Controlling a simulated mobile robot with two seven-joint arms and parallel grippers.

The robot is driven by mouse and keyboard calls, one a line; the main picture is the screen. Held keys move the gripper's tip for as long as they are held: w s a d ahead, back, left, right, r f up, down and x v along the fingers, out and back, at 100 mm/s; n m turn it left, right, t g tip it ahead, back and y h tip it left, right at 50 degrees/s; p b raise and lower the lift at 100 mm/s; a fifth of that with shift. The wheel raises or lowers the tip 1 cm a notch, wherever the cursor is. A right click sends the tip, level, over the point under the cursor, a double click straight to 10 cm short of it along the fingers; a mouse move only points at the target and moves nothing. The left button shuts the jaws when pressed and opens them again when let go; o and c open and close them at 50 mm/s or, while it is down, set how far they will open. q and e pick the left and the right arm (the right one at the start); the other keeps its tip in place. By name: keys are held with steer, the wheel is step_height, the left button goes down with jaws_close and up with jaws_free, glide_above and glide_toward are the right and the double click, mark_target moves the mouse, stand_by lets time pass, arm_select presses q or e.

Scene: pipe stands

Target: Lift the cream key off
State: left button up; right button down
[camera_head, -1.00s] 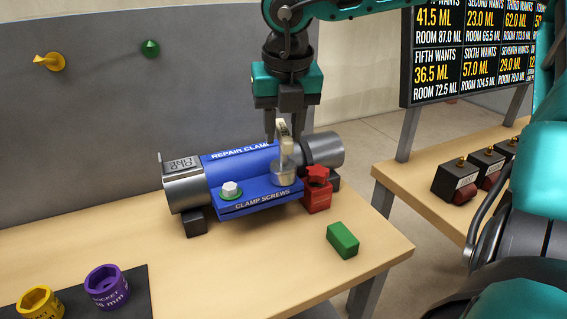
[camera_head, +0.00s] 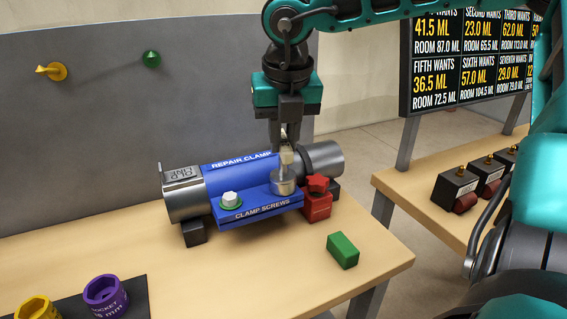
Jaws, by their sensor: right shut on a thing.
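The cream key (camera_head: 286,158) stands upright at the right end of the blue repair clamp (camera_head: 228,180). Its lower end meets a silver round socket (camera_head: 283,183) on the clamp's screw ledge. My right gripper (camera_head: 285,143) points straight down and is shut on the key's upper part, hiding its top. I cannot tell whether the key is still seated in the socket. A white-topped screw with a green ring (camera_head: 231,199) sits at the ledge's left. My left gripper is not in view.
A silver pipe (camera_head: 184,198) runs through the clamp on dark stands. A red star-knobbed block (camera_head: 317,205) is close on the right. A green block (camera_head: 343,251) lies in front. Yellow (camera_head: 36,308) and purple (camera_head: 106,294) sockets are at front left. A grey panel (camera_head: 110,120) stands behind.

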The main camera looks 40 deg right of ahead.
steer(key=shift+r, duration=0.25)
steer(key=shift+r, duration=0.3)
steer(key=shift+r, duration=0.15)
steer(key=shift+r, duration=0.1)
steer(key=shift+r+p, duration=1.35)
steer(key=shift+r, duration=0.85)
